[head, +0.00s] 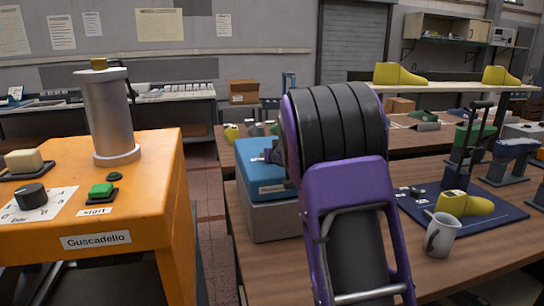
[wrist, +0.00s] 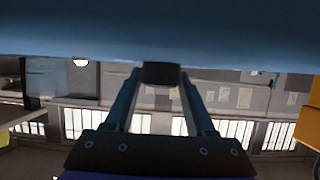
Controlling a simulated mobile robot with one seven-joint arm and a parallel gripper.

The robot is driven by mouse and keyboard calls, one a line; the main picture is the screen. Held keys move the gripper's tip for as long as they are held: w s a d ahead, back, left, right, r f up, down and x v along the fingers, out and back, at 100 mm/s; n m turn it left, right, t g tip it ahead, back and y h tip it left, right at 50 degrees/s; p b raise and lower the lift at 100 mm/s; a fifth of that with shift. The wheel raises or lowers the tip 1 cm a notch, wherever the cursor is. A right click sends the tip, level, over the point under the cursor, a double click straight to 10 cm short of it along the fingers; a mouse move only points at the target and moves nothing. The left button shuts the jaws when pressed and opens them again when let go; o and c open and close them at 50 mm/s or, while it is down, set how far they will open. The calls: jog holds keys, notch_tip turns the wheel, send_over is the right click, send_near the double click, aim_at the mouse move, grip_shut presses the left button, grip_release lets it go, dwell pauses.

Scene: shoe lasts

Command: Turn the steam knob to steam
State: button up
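The orange machine (head: 150,215) labelled Guscadello stands at the left in the head view. On its top a round black knob (head: 31,196) sits on a white dial plate (head: 58,203) with small markings. I cannot read clearly which mark the knob points to. My purple and black arm is in the middle, well to the right of the knob, and hides most of my gripper in the head view. In the wrist view my gripper (wrist: 161,76) has its two fingers apart, with a dark block showing between the tips. The knob is not in the wrist view.
A green start button (head: 101,189), a beige block (head: 24,161) and an upright steel cylinder (head: 108,115) are on the machine. A blue-topped box (head: 265,182) stands beside my arm on a wooden table with a mug (head: 440,235) and yellow lasts. A floor gap separates machine and table.

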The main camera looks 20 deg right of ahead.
jog(key=o, duration=0.3)
jog(key=p+v, duration=0.1)
jog(key=v, duration=1.6)
jog(key=shift+s, duration=0.15)
jog(key=shift+a+r, duration=0.1)
jog(key=shift+r, duration=0.05)
